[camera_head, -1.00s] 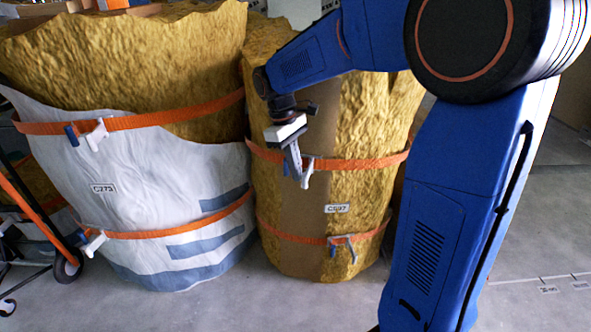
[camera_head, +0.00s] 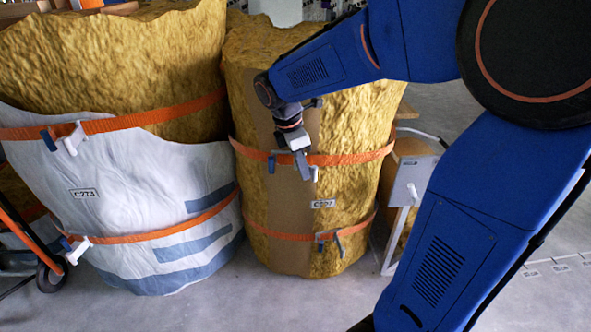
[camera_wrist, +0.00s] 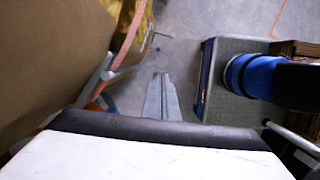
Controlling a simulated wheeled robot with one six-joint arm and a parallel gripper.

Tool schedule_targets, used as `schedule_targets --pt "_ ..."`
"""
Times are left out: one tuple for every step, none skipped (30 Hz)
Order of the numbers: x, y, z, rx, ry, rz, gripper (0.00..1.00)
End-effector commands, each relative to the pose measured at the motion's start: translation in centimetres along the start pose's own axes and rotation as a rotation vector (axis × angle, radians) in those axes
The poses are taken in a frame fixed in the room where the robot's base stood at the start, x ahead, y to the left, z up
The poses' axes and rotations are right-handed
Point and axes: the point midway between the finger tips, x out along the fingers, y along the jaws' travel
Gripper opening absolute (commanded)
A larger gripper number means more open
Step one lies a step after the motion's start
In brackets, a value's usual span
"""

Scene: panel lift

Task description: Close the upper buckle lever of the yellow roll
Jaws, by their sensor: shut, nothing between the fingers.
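The yellow roll (camera_head: 350,120) stands upright, wrapped by an upper orange strap (camera_head: 365,157) and a lower one. My gripper (camera_head: 303,170) is shut and empty, pointing down in front of the upper strap at its buckle. A blue buckle part (camera_head: 271,163) shows left of the fingers and a pale lever end (camera_head: 314,173) shows right of them. The fingers hide the rest, so I cannot tell the lever's angle or any contact. In the wrist view, the shut fingertips (camera_wrist: 163,80) are right of a grey lever (camera_wrist: 92,82) beside the roll, with a gap visible.
The lower buckle (camera_head: 328,239) is on the same roll. A white-wrapped roll (camera_head: 120,200) with its own straps stands close on the left. A grey box on a stand (camera_head: 410,180) is right of the yellow roll. Bare floor (camera_head: 300,305) lies in front.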

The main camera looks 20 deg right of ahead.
Motion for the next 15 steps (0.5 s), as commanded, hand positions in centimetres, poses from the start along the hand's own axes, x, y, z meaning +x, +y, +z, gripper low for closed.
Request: schedule_targets --pt "0.1 -0.1 0.4 -0.036 0.001 0.011 0.00" --pt "0.1 -0.1 0.6 -0.061 0.000 0.016 0.00" --pt "0.2 -0.1 0.9 -0.093 0.000 0.024 0.00" --pt "0.2 -0.1 1.0 -0.117 0.000 0.030 0.00" --pt "0.3 0.0 1.2 -0.140 0.000 0.037 0.00" --pt "0.3 0.0 1.4 -0.170 0.000 0.043 0.00" --pt "0.4 0.0 1.6 -0.190 0.000 0.048 0.00" --pt "0.4 0.0 1.7 -0.209 0.000 0.053 0.00" --pt "0.5 0.1 1.9 -0.234 0.000 0.060 0.00" --pt "0.5 0.1 2.0 -0.252 0.000 0.064 0.00" --pt "0.5 0.1 2.2 -0.268 0.000 0.068 0.00" --pt "0.6 0.2 2.3 -0.279 0.000 0.070 0.00" --pt "0.6 0.2 2.4 -0.277 0.000 0.069 0.00" --pt "0.6 0.3 2.5 -0.276 0.000 0.069 0.00" --pt "0.7 0.3 2.6 -0.276 0.000 0.069 0.00"
